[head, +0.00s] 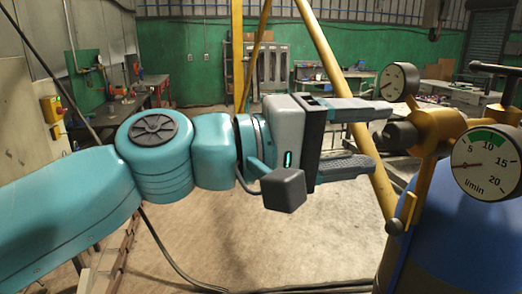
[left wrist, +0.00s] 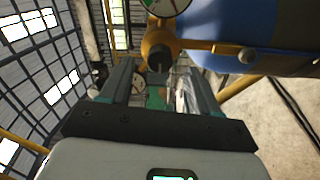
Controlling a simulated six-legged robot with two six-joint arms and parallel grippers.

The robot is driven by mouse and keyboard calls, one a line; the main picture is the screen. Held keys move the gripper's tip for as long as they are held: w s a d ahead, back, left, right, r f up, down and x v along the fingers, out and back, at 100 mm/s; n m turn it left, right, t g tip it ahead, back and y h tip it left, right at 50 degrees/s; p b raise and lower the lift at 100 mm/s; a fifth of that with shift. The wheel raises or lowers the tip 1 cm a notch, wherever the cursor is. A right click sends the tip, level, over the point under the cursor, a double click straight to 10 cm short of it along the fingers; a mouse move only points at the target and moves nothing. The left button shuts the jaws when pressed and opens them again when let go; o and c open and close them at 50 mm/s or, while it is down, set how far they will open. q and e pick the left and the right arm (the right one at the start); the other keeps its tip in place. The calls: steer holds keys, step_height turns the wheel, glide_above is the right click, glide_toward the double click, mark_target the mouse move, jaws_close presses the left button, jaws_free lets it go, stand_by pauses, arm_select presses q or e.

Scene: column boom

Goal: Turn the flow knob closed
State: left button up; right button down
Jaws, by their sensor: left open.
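The flow knob (head: 400,137) is a dark, short cylinder on the left side of a brass-yellow valve body (head: 437,130). It also shows in the left wrist view (left wrist: 160,62), ahead of the fingers and in line with the gap between them. My left gripper (head: 380,138) is open, one finger above the other in the head view, with its tips close to the knob. I cannot tell whether the tips overlap the knob; no contact is clear. A flow dial (head: 487,163) marked l/min has its needle pointing left, near the scale's low end. My right gripper is out of view.
A second round gauge (head: 397,82) stands just above the upper fingertip. A blue cylinder (head: 460,245) is under the valve, with a dark T-handle (head: 497,70) at the top right. A yellow slanted pole (head: 330,65) passes behind my gripper. Floor (head: 230,240) below the arm is mostly clear.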

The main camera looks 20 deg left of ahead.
arm_select(q)
steer(key=b+v, duration=0.2)
steer(key=v, duration=1)
